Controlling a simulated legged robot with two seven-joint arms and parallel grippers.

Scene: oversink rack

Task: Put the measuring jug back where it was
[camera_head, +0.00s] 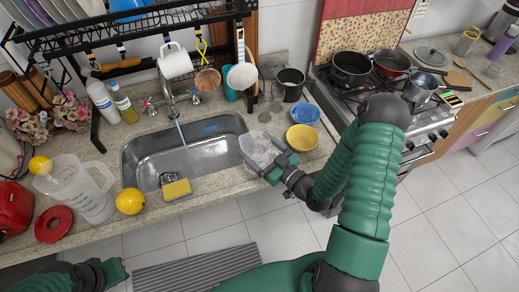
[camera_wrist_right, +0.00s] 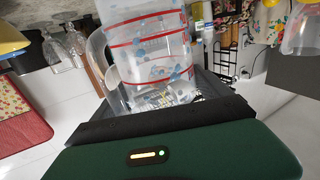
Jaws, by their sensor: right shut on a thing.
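The measuring jug (camera_head: 257,149) is clear plastic. My right gripper (camera_head: 278,166) is shut on it and holds it near the right front edge of the sink. In the right wrist view the jug (camera_wrist_right: 150,50) fills the upper middle, with red bands, blue marks and a handle on its left side. The gripper hides its lower part. I cannot tell whether it touches the counter. My left gripper (camera_head: 112,271) is at the lower left, in front of the counter; its jaws are not clear.
The sink (camera_head: 150,160) has a yellow sponge (camera_head: 177,190) on its front edge. Yellow (camera_head: 302,138) and blue (camera_head: 306,113) bowls stand right of the jug. A clear pitcher (camera_head: 75,188) and lemon (camera_head: 130,201) are at left. The rack (camera_head: 130,35) spans behind the sink.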

